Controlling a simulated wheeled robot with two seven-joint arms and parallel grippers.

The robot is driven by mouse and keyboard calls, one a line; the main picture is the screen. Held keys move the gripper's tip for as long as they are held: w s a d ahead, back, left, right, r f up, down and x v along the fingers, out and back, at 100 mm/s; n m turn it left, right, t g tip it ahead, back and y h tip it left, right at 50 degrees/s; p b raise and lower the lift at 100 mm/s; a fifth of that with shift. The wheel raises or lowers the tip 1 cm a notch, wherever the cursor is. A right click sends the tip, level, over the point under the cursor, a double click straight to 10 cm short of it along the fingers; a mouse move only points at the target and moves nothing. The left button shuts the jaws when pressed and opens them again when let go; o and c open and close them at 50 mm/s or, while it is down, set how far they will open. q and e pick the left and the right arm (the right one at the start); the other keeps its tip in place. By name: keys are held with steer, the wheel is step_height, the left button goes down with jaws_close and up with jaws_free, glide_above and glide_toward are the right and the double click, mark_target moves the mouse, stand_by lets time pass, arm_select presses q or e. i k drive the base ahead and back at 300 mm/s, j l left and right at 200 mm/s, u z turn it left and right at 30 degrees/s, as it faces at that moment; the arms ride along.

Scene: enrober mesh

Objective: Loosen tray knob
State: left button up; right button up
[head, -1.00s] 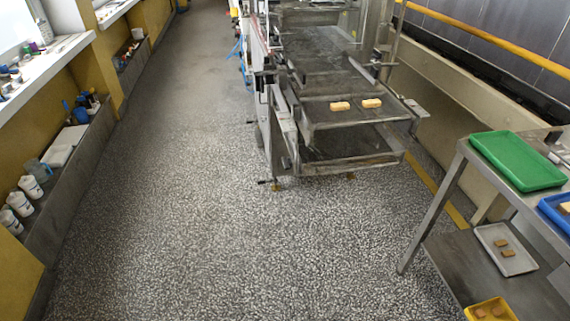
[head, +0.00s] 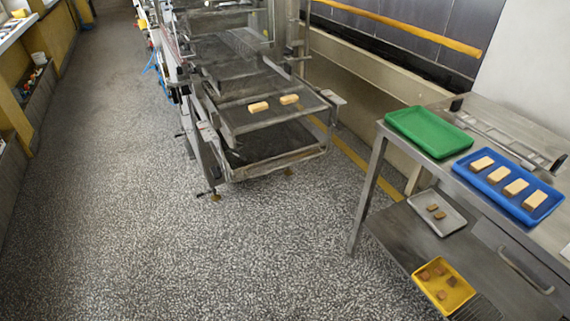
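The enrober machine (head: 262,128) stands ahead, left of centre, with its wire mesh belt at the front and two pale bars (head: 258,106) on it. A lower tray (head: 275,160) sits under the mesh at the machine's front end. Small dark knobs or handles show on the machine's left side, near the lower frame (head: 203,194). They are too small to tell which is the tray knob. Neither of my grippers shows in the head view.
A steel table (head: 440,170) stands at the right with a green tray (head: 429,131) and a blue tray (head: 508,186) holding pale bars. Its lower shelf carries a grey tray (head: 437,213) and a yellow tray (head: 443,288) with brown pieces. The speckled floor (head: 120,210) is clear.

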mark_target(216, 172)
steer(key=i+j+z, duration=0.2)
steer(key=j+z, duration=0.25)
steer(key=i+j+z, duration=0.15)
steer(key=j+z, duration=0.8)
steer(key=j, duration=0.2)
steer(key=j+z, duration=0.45)
steer(key=j, duration=0.15)
steer(key=k, duration=0.05)
